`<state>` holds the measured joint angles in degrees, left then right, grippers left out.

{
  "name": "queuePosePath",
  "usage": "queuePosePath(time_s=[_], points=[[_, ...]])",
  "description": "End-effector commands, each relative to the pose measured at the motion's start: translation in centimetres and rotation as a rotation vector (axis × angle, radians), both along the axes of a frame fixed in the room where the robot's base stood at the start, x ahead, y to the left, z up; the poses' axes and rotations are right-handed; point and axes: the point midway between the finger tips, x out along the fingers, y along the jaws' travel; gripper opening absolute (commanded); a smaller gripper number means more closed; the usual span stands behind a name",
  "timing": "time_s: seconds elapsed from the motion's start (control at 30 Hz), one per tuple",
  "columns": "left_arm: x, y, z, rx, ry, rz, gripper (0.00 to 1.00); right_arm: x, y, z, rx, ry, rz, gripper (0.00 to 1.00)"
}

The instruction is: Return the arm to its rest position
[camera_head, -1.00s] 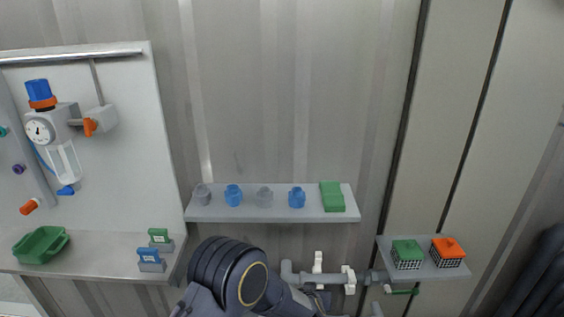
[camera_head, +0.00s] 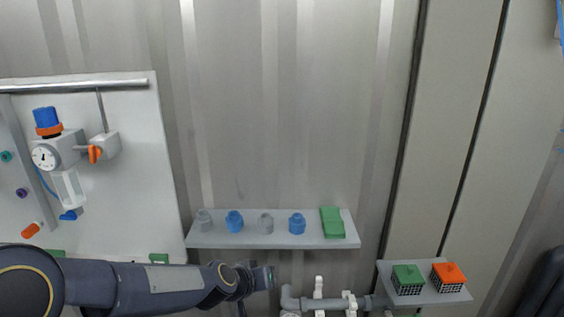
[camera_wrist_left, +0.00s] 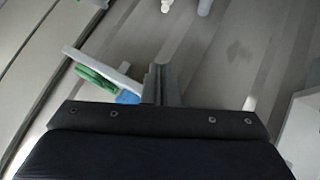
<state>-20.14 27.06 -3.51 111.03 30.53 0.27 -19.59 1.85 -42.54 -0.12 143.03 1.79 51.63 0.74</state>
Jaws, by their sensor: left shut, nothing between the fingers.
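My left arm comes in from the left along the bottom of the head view, over the left shelf. My left gripper (camera_head: 262,278) is at the arm's right end, below the middle shelf and left of the grey pipe. In the left wrist view its fingers (camera_wrist_left: 160,84) are together with nothing between them. My right gripper is in neither view.
The middle shelf (camera_head: 270,242) holds several grey and blue fittings and a green block (camera_head: 332,222). A grey pipe (camera_head: 325,303) runs below. A gauge panel (camera_head: 125,170) stands left.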

Motion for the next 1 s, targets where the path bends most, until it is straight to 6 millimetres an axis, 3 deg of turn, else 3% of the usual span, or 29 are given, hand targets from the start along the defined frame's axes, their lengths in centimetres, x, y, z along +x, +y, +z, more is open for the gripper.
queuePosePath(time_s=[0.03, 0.23, 0.4, 0.6, 0.8, 1.0], points=[[-1.6, 2.2, 2.7, -0.022, 0.005, 0.001, 0.00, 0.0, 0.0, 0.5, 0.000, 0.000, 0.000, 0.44], [-10.2, 8.7, 8.0, -0.049, 0.071, -0.017, 0.00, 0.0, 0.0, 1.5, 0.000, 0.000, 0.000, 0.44], [-18.7, 13.1, 9.5, -0.019, 0.143, 0.002, 0.00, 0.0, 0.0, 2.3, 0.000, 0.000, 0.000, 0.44], [-26.7, 15.9, 8.4, 0.041, 0.231, 0.059, 0.00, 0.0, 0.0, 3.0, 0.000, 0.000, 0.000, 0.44], [-30.1, 16.8, 7.3, 0.074, 0.281, 0.097, 0.00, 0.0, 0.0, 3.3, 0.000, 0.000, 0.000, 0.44], [-30.4, 16.9, 7.1, 0.076, 0.287, 0.098, 0.00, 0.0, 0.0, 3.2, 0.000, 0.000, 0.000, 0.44]])
